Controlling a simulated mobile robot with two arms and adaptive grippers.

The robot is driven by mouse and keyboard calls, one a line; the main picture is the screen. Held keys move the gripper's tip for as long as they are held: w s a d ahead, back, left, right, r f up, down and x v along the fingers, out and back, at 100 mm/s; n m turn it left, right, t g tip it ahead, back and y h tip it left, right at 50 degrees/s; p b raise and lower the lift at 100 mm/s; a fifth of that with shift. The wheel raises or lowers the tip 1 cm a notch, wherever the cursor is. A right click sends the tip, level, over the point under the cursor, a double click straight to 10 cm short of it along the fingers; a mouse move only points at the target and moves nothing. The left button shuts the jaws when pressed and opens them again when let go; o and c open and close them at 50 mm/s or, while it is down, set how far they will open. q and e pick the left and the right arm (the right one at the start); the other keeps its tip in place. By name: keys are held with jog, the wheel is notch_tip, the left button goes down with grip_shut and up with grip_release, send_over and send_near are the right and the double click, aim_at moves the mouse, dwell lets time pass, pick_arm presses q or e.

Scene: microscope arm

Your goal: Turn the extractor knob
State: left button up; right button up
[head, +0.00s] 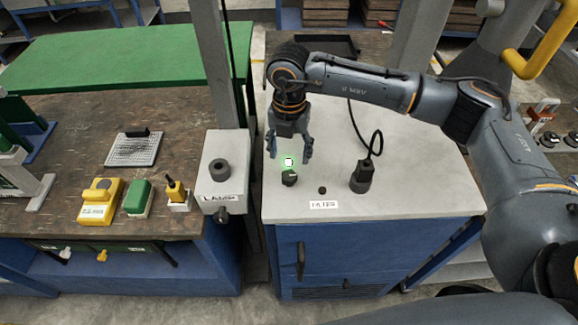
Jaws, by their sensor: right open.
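A small black knob (289,178) stands on the light grey top of the blue cabinet (420,190), in the middle of the head view. I take it to be the extractor knob, though the label near it is too small to read surely. My right gripper (289,153) points down just behind and above the knob. Its two fingers are spread apart with nothing between them. A small white spot with a green edge shows between the fingertips and the knob. The gripper appears apart from the knob. My left gripper is out of view.
A black plug with a cable (362,177) stands right of the knob, and a small black button (322,190) lies between them. A grey lamp box (221,170) on a post stands close on the left. Yellow and green devices (100,200) sit on the brown bench.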

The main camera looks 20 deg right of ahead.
aim_at(289, 175)
notch_tip(289, 175, down, 6)
jog(key=shift+s+f+p, duration=0.1)
jog(key=shift+p, duration=0.9)
jog(key=shift+f, duration=0.9)
jog(key=shift+c, duration=0.5)
jog(key=c, duration=1.1)
